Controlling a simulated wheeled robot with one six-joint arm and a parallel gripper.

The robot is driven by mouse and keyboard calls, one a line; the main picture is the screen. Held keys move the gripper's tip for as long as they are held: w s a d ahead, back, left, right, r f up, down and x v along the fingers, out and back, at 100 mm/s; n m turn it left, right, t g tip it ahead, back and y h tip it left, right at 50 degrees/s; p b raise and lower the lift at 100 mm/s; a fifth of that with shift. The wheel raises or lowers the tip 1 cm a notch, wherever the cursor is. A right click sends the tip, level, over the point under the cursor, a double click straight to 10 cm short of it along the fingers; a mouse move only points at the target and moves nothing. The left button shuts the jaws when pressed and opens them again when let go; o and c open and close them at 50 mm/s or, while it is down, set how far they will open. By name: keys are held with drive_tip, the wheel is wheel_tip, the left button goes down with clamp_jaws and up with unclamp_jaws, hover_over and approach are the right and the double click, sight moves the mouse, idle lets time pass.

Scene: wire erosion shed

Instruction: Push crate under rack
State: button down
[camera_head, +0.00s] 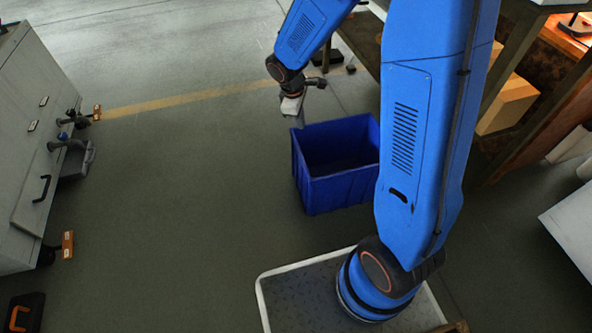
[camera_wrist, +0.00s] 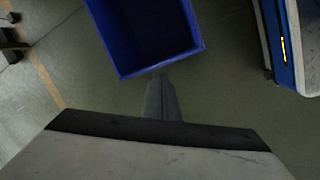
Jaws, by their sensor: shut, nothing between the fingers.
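The blue crate (camera_head: 338,193) stands upright and open-topped on the floor, just left of my upper arm, which hides its right side. It looks empty. In the wrist view the crate (camera_wrist: 160,64) is at the top, cut off by the frame. My gripper (camera_head: 299,122) points down beside the crate's far left corner. Its fingers (camera_wrist: 161,92) are shut with nothing between them and sit close to the crate's wall; I cannot tell whether they touch. A rack-like frame (camera_head: 522,45) with legs stands at the right, partly hidden behind my arm.
A cardboard-coloured box (camera_head: 507,104) is under the frame. A grey cabinet (camera_head: 28,130) stands at the left, with a grey case (camera_head: 77,160) beside it. A black-and-orange item (camera_head: 24,313) lies at lower left. The floor between cabinet and crate is clear.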

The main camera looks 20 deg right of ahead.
sight(377, 153)
drive_tip(key=w+a+f+n+g, duration=0.1)
drive_tip(key=w+a+f+n, duration=0.15)
drive_tip(key=f, duration=0.85)
drive_tip(key=w+a+f+n, duration=0.1)
drive_tip(key=a+f+n, duration=0.3)
drive_tip(key=f, duration=0.8)
drive_tip(key=d+f, duration=0.6)
drive_tip(key=f, duration=0.3)
drive_tip(key=shift+w+f+h, duration=0.2)
drive_tip(key=shift+h, duration=0.1)
drive_tip(key=shift+d, duration=0.1)
drive_tip(key=d, duration=3.9)
drive_tip(key=shift+d, duration=0.1)
drive_tip(key=shift+w, duration=0.1)
